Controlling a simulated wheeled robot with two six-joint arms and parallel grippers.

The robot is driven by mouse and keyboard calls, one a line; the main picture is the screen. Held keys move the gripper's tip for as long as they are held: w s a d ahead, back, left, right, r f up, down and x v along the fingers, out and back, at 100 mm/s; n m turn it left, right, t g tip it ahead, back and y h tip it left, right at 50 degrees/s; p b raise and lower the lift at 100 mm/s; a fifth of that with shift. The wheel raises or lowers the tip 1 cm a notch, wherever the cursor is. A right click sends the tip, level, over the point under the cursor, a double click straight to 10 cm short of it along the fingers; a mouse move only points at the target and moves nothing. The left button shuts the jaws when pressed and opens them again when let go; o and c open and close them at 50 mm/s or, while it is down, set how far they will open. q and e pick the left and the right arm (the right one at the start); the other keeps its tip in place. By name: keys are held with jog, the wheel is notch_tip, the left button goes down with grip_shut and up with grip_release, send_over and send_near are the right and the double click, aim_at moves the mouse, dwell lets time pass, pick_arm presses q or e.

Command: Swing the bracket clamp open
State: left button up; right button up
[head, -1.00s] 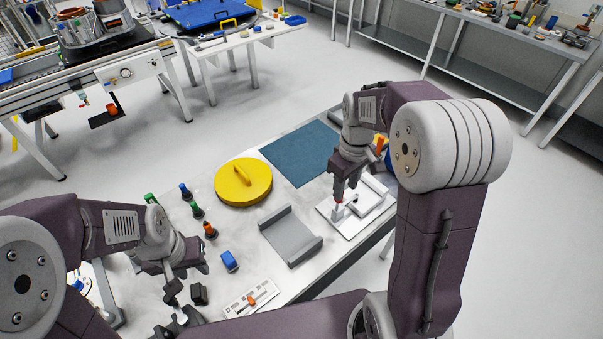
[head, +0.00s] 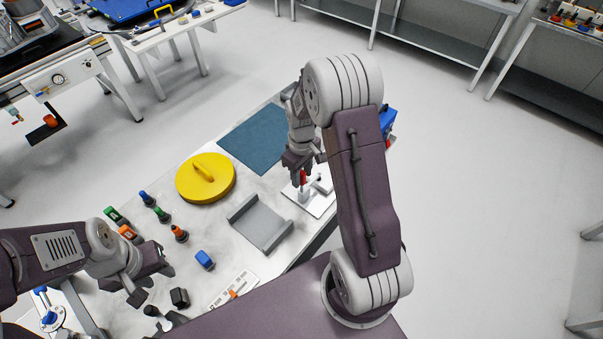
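The bracket clamp, with a red upright handle (head: 303,178), stands on a white plate (head: 318,205) at the right edge of the table. My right gripper (head: 302,168) points down from above, right at the red handle. Its fingers hide the handle's top, and I cannot tell whether they grip it. My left gripper (head: 147,292) hangs over the near left of the table, well away from the clamp, beside small dark parts. Whether it is open or shut does not show clearly.
A grey channel-shaped tray (head: 262,223) lies left of the white plate. A yellow round lid (head: 206,178) and a blue-green mat (head: 255,138) lie behind.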

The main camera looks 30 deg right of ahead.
grip_shut()
dwell(1.4)
